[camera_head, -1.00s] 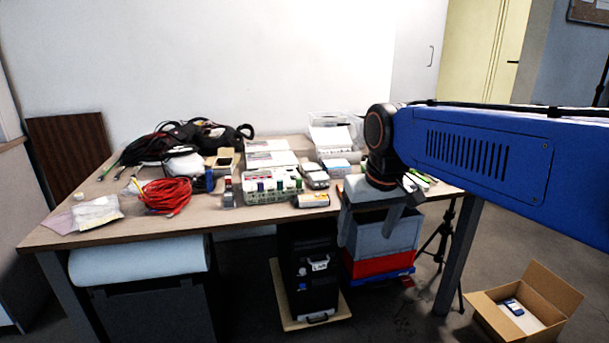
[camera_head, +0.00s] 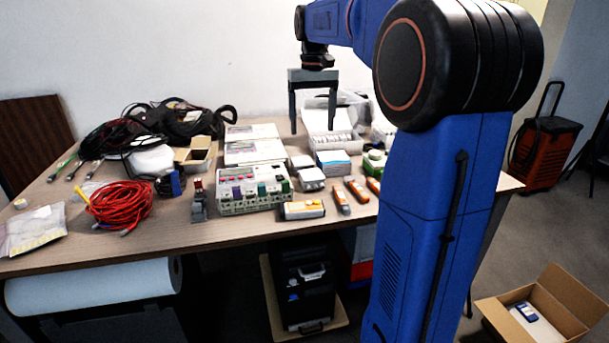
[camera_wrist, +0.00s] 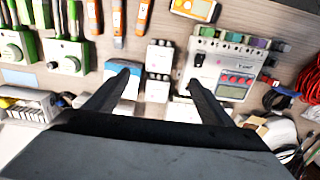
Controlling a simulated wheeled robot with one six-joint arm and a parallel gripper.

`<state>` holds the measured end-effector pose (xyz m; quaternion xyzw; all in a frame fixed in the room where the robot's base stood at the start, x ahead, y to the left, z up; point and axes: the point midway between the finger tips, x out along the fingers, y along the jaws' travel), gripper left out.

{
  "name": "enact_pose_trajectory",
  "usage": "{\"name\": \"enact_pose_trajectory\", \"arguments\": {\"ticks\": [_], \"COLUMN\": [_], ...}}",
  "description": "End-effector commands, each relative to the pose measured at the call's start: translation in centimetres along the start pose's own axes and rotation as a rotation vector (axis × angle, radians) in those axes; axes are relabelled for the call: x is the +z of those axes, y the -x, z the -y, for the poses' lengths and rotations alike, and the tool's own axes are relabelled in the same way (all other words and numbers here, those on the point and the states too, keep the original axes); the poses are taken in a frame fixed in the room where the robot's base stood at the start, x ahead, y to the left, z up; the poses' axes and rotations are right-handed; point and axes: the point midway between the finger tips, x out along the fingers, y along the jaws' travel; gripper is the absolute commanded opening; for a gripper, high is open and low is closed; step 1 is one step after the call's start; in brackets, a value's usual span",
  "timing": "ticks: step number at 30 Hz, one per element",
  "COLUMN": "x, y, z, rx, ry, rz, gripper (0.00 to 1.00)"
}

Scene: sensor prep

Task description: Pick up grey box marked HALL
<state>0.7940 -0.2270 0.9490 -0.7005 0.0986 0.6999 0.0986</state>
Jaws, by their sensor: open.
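Two small light-grey boxes lie one behind the other near the table's middle. The nearer one (camera_head: 311,179) also shows in the wrist view (camera_wrist: 159,57); the farther one (camera_head: 300,162) shows there too (camera_wrist: 157,90). No HALL marking is readable on either, so I cannot tell which bears it. My gripper (camera_head: 312,131) is open and empty, pointing down above the table. In the wrist view its fingertips (camera_wrist: 160,79) lie to either side of the boxes in the picture, with height between them.
A blue-and-white box (camera_head: 334,165) stands close right of the grey boxes. A multi-terminal device (camera_head: 250,199) is at their left. A yellow-grey meter (camera_head: 303,210) and orange tools (camera_head: 357,190) lie in front. A red cable coil (camera_head: 119,205) is farther left. The table's front strip is clear.

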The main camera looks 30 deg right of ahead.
Motion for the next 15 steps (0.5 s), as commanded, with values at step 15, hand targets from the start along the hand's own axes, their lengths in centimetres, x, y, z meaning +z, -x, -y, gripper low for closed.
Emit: {"name": "enact_pose_trajectory", "arguments": {"ticks": [15], "x": [0.0], "y": [-8.0], "z": [0.0], "rx": [0.000], "ry": [0.000], "rz": [0.004], "gripper": [0.76]}}
